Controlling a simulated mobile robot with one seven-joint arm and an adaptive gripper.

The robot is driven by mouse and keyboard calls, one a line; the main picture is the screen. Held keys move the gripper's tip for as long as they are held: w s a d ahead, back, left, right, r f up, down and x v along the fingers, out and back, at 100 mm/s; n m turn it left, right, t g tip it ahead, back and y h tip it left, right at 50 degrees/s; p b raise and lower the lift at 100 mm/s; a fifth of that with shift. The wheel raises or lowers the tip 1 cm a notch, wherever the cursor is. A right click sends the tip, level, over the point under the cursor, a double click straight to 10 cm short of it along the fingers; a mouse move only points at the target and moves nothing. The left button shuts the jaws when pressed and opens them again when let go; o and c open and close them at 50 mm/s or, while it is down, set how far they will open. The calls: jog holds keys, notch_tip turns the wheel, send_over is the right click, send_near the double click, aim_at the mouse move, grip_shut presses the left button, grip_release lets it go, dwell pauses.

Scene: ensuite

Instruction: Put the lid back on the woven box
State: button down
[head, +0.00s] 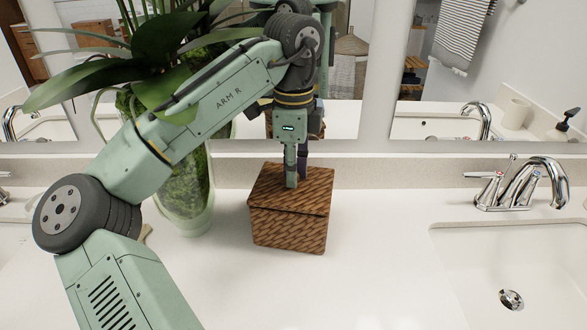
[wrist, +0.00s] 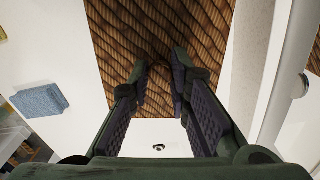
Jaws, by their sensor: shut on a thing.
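The woven box (head: 288,230) is brown and stands upright on the white counter. Its woven lid (head: 316,184) lies over the top of the box, and a dark seam shows along the front below it. I cannot tell whether the lid is fully seated. My gripper (head: 297,178) points down at the middle of the lid and is shut on it, with the fingertips at its top. In the wrist view, the fingers of my gripper (wrist: 162,78) close in over the woven lid (wrist: 205,25). The part between the fingertips is hard to make out.
A potted plant in a pale green vase (head: 188,195) stands close left of the box, with leaves behind my arm. A chrome faucet (head: 522,185) and sink (head: 520,262) are at right. A mirror (head: 365,95) is behind. The counter in front (head: 370,280) is clear.

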jog(key=shift+f, duration=0.15)
jog(key=c, duration=1.4)
grip_release()
jog(key=shift+o, duration=0.5)
jog(key=o, duration=0.4)
jog(key=shift+c, duration=0.2)
jog(key=shift+r, duration=3.55)
jog(key=shift+c, duration=0.3)
